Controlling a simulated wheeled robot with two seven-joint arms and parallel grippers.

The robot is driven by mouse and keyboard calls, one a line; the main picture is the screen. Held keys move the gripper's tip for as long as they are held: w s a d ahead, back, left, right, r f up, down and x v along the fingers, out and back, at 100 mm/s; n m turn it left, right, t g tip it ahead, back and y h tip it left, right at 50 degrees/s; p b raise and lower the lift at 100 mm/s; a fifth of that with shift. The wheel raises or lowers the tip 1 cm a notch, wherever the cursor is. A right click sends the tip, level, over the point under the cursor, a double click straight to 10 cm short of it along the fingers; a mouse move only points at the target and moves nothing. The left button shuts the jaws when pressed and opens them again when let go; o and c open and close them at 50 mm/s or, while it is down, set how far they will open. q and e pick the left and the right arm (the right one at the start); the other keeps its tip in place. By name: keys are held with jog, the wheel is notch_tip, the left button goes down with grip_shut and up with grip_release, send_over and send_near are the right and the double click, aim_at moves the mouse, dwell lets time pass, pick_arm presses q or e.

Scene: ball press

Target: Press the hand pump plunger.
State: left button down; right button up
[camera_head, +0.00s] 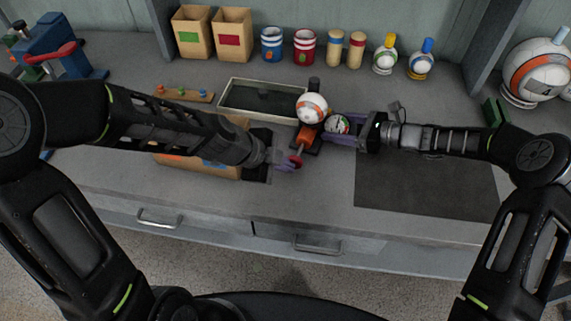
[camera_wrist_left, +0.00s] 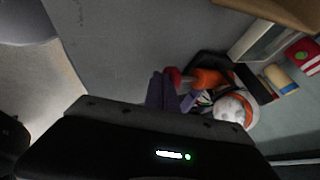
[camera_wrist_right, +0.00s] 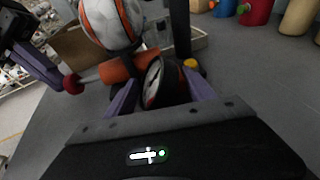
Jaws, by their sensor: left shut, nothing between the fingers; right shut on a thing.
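The hand pump has an orange barrel (camera_head: 307,134) and a red plunger knob (camera_head: 295,160) on a rod pointing toward the front. A white and orange ball (camera_head: 312,107) sits above the barrel. My left gripper (camera_head: 291,166) is shut and empty right beside the red knob; whether it touches cannot be told. The knob also shows at the fingertips in the left wrist view (camera_wrist_left: 174,77). My right gripper (camera_head: 337,126) is shut on the round pressure gauge (camera_head: 338,124), whose dial shows between the fingers in the right wrist view (camera_wrist_right: 152,84).
A dark tray (camera_head: 262,99) lies behind the pump. A cardboard box (camera_head: 200,165) stands partly hidden behind my left arm. A dark mat (camera_head: 425,184) lies at the front right. Boxes, cans (camera_head: 304,46) and small balls line the back wall.

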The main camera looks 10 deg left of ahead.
jog(key=shift+d+f, duration=0.1)
jog(key=shift+f, duration=0.15)
pick_arm(q)
jog(key=shift+w+d, duration=0.25)
jog(key=shift+w, duration=1.05)
jog(key=shift+w+d, duration=0.25)
jog(key=shift+w, duration=1.05)
pick_arm(e)
jog(key=shift+s, duration=0.1)
pick_arm(q)
jog(key=shift+s, duration=0.1)
jog(key=s, duration=0.2)
jog(key=s+a, duration=0.1)
jog(key=s, duration=0.1)
jog(key=shift+r, duration=0.2)
jog(key=v, duration=0.9)
jog(key=shift+s+r, duration=0.2)
jog(key=shift+a, duration=0.1)
pick_arm(e)
jog(key=o, duration=1.4)
